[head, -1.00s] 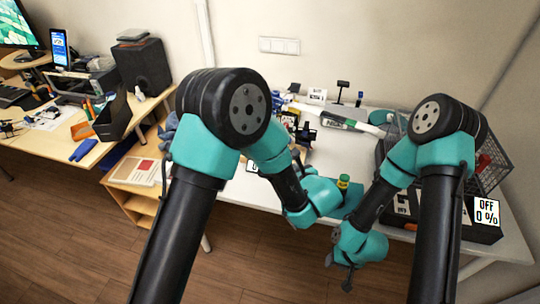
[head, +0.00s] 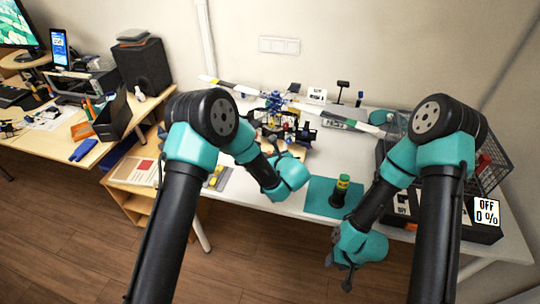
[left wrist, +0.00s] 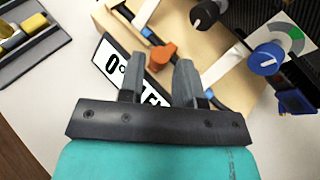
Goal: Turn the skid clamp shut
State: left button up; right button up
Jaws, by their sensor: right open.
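The skid clamp appears to be the orange lever (left wrist: 160,54) on a dark rail along the wooden stand (left wrist: 205,30) in the left wrist view. My left gripper (left wrist: 162,68) is open, with its two grey fingers just short of the orange lever and the lever between their tips; I cannot tell whether they touch. In the head view the model helicopter (head: 275,103) stands at the back of the white table, and my left gripper (head: 276,145) is close in front of it. My right gripper (head: 342,276) is open and empty at the table's front edge, low.
A blue knob (left wrist: 264,60) and a black knob (left wrist: 204,14) stand beside the clamp. A dark bottle with a yellow band (head: 341,188) stands on a green mat (head: 317,199). A wire basket (head: 495,165) is at right.

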pick_arm(q)
jog(key=shift+x, duration=1)
grip_shut()
jog(key=shift+m+t+h, duration=0.3)
jog(key=shift+m+h, duration=0.4)
jog(key=shift+h, duration=0.1)
grip_release()
